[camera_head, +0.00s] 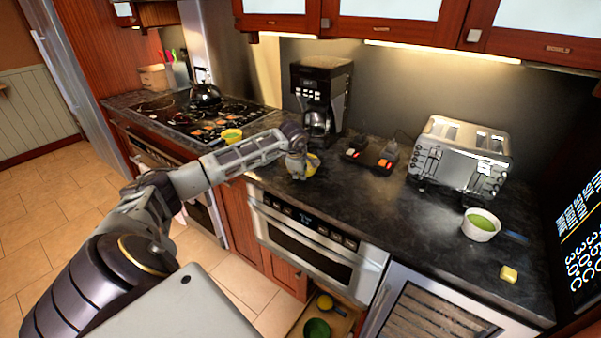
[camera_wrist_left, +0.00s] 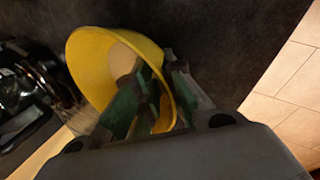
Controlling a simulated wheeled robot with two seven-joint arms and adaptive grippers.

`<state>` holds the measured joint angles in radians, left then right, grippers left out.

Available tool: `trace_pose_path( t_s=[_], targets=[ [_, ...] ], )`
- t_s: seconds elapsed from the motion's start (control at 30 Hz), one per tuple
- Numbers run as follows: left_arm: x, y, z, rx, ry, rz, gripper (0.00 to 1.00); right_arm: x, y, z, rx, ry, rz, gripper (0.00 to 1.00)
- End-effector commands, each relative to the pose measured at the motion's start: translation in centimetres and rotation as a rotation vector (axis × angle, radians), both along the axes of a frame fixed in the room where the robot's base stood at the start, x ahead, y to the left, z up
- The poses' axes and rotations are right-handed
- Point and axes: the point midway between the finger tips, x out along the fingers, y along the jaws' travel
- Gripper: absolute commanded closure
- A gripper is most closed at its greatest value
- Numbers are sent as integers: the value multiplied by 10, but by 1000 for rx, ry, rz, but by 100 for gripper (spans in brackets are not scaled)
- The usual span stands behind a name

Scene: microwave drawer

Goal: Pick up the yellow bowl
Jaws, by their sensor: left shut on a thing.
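The yellow bowl (camera_head: 313,163) is at the dark counter, in front of the coffee maker and partly hidden by my left gripper (camera_head: 299,168). In the left wrist view the yellow bowl (camera_wrist_left: 88,55) shows large, its open side facing the camera at a slant. My left gripper (camera_wrist_left: 150,98), with green finger pads, is shut on the bowl's near wall, one finger inside the rim. I cannot tell whether the bowl still touches the counter. My right gripper is not in view.
A coffee maker (camera_head: 320,92) stands behind the bowl, and a toaster (camera_head: 462,152) to the right. An open drawer (camera_head: 342,328) is below.

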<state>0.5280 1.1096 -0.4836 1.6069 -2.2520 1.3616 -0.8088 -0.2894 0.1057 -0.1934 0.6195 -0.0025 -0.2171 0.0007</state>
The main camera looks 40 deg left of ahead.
Motion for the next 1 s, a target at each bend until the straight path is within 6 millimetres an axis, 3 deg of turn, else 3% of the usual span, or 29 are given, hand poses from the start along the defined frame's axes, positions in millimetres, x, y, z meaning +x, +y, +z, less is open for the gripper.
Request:
trace_pose_path(
  t_s=[0.17,0.7,1.0],
  targets=[
    [0,-1,10,-1,2,-1,100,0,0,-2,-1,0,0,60],
    [1,0,78,0,-2,0,100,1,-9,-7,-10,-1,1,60],
    [0,0,97,0,-1,0,100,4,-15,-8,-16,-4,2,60]
  ],
)
